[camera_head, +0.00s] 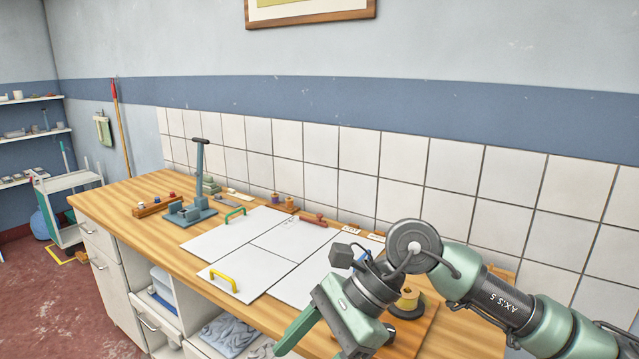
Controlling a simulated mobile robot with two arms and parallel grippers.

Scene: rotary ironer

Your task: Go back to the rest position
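My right arm comes in from the right over the near right end of the wooden workbench (160,222). My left gripper is not in view.
White panels (228,228) with a green handle (235,213) and a yellow handle (223,281) lie on the bench. A blue lever press (192,212) stands behind them to the left. A yellow spool (408,298) is close beside my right arm. Open floor lies at left.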

